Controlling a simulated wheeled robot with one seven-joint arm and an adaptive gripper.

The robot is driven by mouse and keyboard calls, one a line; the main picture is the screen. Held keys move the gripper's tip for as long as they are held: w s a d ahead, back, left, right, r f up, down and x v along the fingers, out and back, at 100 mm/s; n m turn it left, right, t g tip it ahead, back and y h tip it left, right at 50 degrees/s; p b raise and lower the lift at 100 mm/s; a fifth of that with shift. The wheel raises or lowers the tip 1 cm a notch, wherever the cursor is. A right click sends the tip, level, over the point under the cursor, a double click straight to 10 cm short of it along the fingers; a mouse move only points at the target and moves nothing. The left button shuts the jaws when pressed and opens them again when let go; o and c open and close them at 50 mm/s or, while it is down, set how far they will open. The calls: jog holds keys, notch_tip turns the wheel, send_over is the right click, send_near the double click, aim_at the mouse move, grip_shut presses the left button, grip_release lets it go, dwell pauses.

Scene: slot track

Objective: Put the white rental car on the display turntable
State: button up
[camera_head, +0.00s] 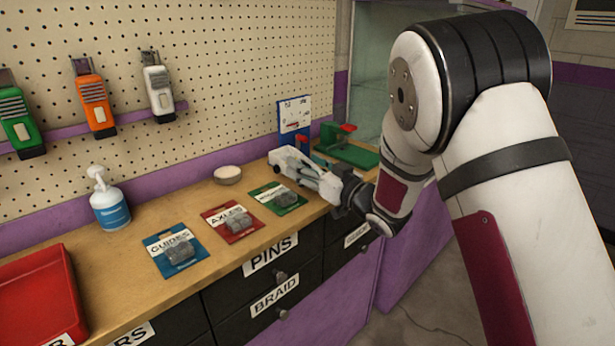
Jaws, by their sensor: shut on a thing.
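My gripper (326,182) is shut at the end of my arm, over the right end of the wooden counter. It holds a pale, elongated thing that looks like the white rental car (287,160). The fingers hide part of it, and I cannot tell whether it touches the counter. A small, round, off-white thing (227,174) sits at the back of the counter, left of my gripper. I cannot tell whether it is the display turntable or a dish; no other turntable is clear in this view.
Blue, red and green packets (238,221) lie along the counter (130,262). A pump bottle (110,203) and red tray (38,295) are left. A blue stand (293,117) and green fixture (347,151) stand behind my gripper. Several hand controllers (94,103) hang on the pegboard.

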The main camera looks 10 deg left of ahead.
jog(key=shift+f, duration=1.45)
jog(key=shift+f, duration=0.15)
jog(key=o, duration=1.4)
jog(key=v, duration=1.2)
